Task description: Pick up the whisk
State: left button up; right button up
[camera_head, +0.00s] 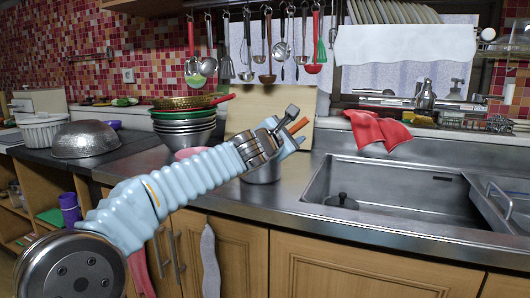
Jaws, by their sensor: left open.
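Several utensils hang from a rail (262,6) along the top of the camera_head view. A dark, flared utensil that looks like the whisk (226,69) hangs toward the left of the row, but it is too small to be sure. My left gripper (291,126) is at the end of the pale blue arm that comes in from the lower left. It is open, below the hanging utensils and apart from them, over the counter. I cannot see anything held in it. My right gripper is not in view.
A metal pot (262,173) is partly hidden behind my arm. A sink (395,190) is at the right, with a red cloth (377,131) behind it. A cutting board (252,108) leans at the back.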

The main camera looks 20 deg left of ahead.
pick_arm(q)
jog(key=shift+w, duration=0.45)
jog(key=shift+c, duration=0.5)
grip_shut()
